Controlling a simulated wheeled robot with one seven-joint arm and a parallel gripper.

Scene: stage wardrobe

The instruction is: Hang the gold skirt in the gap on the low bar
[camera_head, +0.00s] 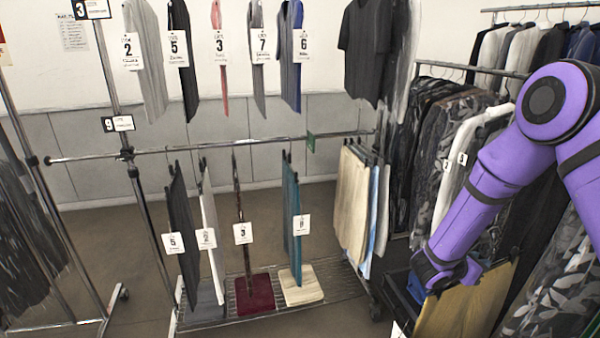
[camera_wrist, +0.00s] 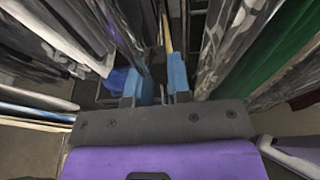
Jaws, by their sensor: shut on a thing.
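The gold skirt (camera_head: 465,308) hangs at the lower right of the head view, just below the end of my purple arm. In the wrist view, my gripper (camera_wrist: 163,88) has its two blue fingers close together, with a thin tan edge (camera_wrist: 167,38) between and beyond them. In the head view the fingertips are hidden behind my wrist. The low bar (camera_head: 220,145) crosses the middle of the head view, left of my gripper. On it hang a dark garment (camera_head: 178,225), a white one (camera_head: 209,215), a dark red one (camera_head: 238,195) and a teal one (camera_head: 292,215). Bare bar shows between the dark red and teal garments.
Cream garments (camera_head: 352,205) crowd the low bar's right end. A green marker (camera_head: 310,142) sits on the bar. Folded dark red (camera_head: 254,296) and cream (camera_head: 302,286) cloths lie on the bottom rack. Patterned garments (camera_head: 440,140) fill the right rack, close around my arm. Several tagged garments hang above.

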